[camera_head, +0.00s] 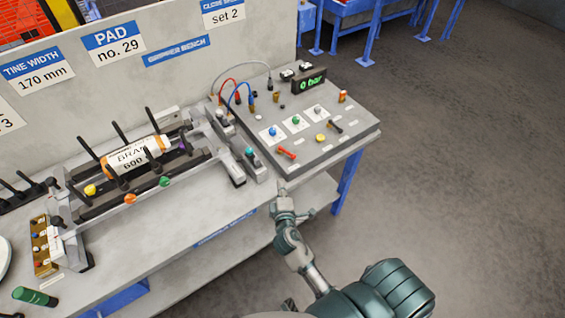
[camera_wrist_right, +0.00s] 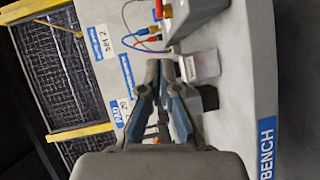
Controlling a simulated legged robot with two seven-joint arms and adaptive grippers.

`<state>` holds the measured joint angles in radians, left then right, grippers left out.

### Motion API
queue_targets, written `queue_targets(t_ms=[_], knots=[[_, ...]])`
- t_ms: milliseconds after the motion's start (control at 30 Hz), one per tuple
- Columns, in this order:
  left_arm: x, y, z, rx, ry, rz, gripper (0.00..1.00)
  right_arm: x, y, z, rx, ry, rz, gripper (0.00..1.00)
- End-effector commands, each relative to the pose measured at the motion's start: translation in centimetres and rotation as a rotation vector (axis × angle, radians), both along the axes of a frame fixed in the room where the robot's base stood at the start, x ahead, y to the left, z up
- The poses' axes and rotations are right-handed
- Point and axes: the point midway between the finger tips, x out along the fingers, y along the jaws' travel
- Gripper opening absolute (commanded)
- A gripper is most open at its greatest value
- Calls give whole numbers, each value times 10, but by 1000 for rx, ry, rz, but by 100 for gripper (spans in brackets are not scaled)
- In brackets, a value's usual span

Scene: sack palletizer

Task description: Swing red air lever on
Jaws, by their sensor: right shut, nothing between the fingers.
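The red air lever (camera_head: 287,153) is a short red handle on the front left of the grey control panel (camera_head: 345,148). A small display (camera_head: 309,82) at the back of the panel reads 0 bar in green. My right gripper (camera_head: 282,191) is in front of the panel's front edge, below the lever in the picture and apart from it. In the right wrist view its fingers (camera_wrist_right: 166,66) are shut with nothing between them. The lever cannot be made out clearly in the wrist view. My left gripper is not in view.
A black lever (camera_head: 335,127) and several coloured buttons share the panel. Left of it, a tined gripper frame (camera_head: 160,185) holds a white and orange roll (camera_head: 138,155) on the bench. Red and blue hoses (camera_head: 229,84) loop behind. The floor to the right is clear.

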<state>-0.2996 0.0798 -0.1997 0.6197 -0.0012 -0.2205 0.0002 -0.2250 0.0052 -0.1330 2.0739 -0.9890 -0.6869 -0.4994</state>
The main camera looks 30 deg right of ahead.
Motion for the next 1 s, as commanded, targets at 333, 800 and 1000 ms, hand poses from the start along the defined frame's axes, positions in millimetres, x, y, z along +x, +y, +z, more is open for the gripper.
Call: queue_targets(t_ms=[333, 800, 1000], knots=[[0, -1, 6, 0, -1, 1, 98, 56, -28, -7, -8, -2, -1, 0], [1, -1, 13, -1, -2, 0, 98, 98, -75, -20, -7, 1, 0, 0], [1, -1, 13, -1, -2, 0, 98, 99, -78, -21, -7, 1, 0, 0]])
